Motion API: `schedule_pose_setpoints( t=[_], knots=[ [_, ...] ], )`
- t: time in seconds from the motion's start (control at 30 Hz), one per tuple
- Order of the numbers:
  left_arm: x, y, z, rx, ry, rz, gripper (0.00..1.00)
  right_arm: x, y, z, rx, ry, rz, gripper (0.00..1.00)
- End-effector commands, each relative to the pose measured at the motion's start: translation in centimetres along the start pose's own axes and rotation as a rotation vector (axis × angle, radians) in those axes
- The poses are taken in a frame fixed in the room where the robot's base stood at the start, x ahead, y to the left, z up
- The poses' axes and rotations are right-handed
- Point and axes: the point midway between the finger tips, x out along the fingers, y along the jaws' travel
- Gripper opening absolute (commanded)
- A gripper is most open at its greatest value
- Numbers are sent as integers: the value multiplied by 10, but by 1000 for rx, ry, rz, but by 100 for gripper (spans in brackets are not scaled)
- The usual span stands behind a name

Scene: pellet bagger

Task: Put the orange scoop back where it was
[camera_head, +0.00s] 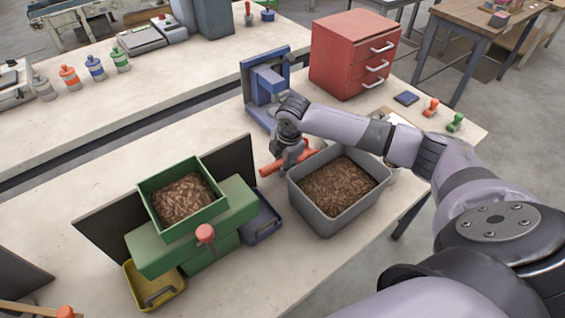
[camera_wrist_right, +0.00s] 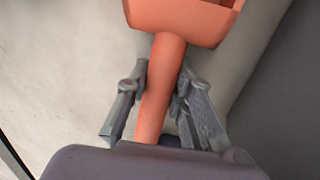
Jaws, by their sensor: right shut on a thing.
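The orange scoop (camera_head: 272,169) is at the left side of the grey bin of brown pellets (camera_head: 300,190), low over the table; I cannot tell if it touches the tabletop. My right gripper (camera_head: 288,158) is shut on its handle. In the right wrist view the handle (camera_wrist_right: 162,85) runs between the fingers (camera_wrist_right: 155,108), and the scoop's bowl (camera_wrist_right: 185,18) points away at the top, partly cut off by the frame. My left gripper is not in view.
A green machine (camera_head: 240,203) with a green pellet hopper (camera_head: 150,205) stands to the left, a blue tray (camera_head: 262,232) and yellow tray (camera_head: 135,290) beside it. A blue stand (camera_head: 255,95) and red drawer unit (camera_head: 340,62) are behind.

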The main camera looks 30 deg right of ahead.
Motion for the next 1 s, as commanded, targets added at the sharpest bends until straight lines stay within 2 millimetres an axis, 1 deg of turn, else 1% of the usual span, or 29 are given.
schedule_pose_setpoints(
  t=[0.07, 0.1, 0.4, 0.67, 0.77, 0.87, 1.0],
  knots=[
    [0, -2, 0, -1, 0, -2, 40, 2, 0, 0, 0, 0, 0, 0],
    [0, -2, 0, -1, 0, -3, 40, 3, 0, 0, 0, 0, 0, 22],
    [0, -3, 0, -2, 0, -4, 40, 2, 0, 0, 0, 0, 0, 42],
    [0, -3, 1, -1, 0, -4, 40, 2, 0, 0, 0, 0, 0, 42],
    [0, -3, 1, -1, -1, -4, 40, -2, 0, 0, 0, 0, 1, 42],
    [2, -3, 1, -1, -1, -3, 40, -13, 1, 0, 0, 0, 3, 42],
    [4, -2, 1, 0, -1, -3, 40, -42, 2, 0, -1, 0, 6, 42]
  ],
)
